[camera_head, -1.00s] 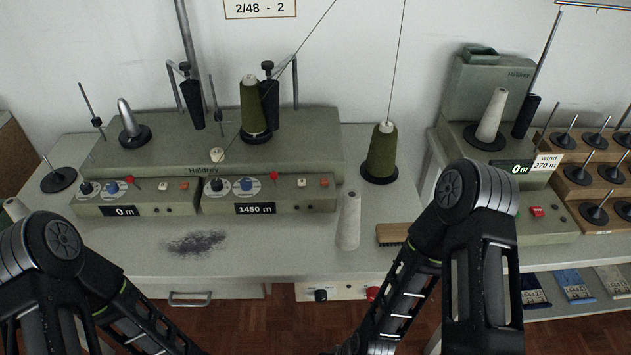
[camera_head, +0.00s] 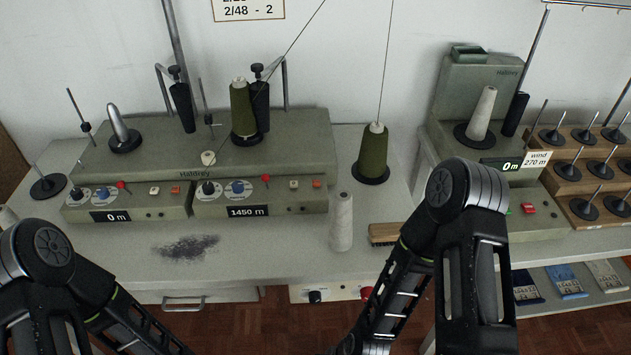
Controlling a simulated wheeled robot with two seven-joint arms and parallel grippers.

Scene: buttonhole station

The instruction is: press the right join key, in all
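The two-section Haldrey winder (camera_head: 215,150) stands on the table at left centre. Its right section (camera_head: 258,203) shows 1450 m and has two dials, a red knob, a whitish key (camera_head: 294,184) and an orange key (camera_head: 316,184). Its left section (camera_head: 128,208) shows 0 m, with a similar whitish key (camera_head: 154,189) and orange key (camera_head: 176,189). I cannot read which key is the join key. An olive cone (camera_head: 242,108) sits on the right section and another olive cone (camera_head: 374,150) stands to its right, threads rising. My arms reach down in the foreground; both grippers are outside the picture.
Dark lint (camera_head: 187,247) lies at front left. A second winder (camera_head: 478,130), reading 0 m, stands at right beside a wooden spindle rack (camera_head: 590,170).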

